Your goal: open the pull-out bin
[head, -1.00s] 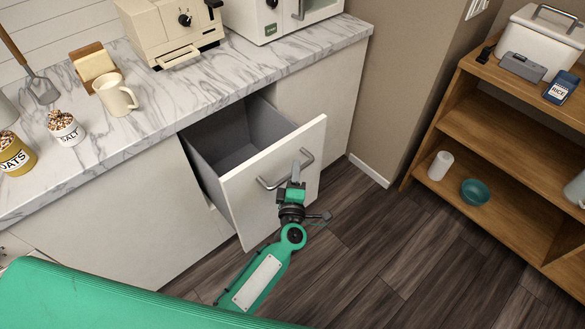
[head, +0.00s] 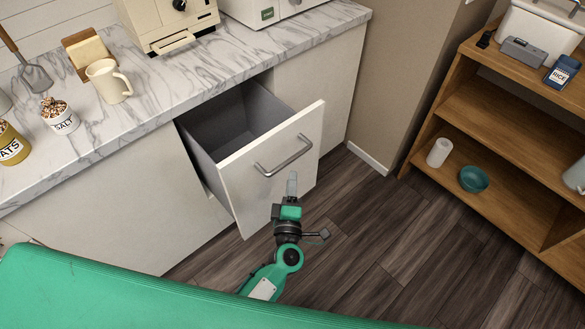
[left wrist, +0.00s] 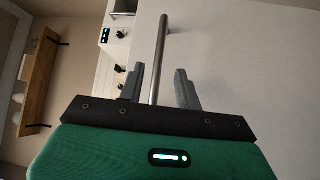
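The pull-out bin (head: 232,190) stands pulled out of the cabinet, with its grey inside showing and looking empty. Its white front carries a bar handle (head: 284,157). The handle also shows in the left wrist view (left wrist: 158,60), running up from between the fingers. My left gripper (head: 285,190) is in front of the bin front, a little below the handle and apart from it in the head view. In the left wrist view its two grey fingers (left wrist: 158,84) are spread apart, with nothing clamped between them. My right gripper is not in view.
A wooden shelf (head: 480,130) stands at the right, with a teal bowl (head: 473,179). Bare dark floor (head: 370,230) lies between it and the bin.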

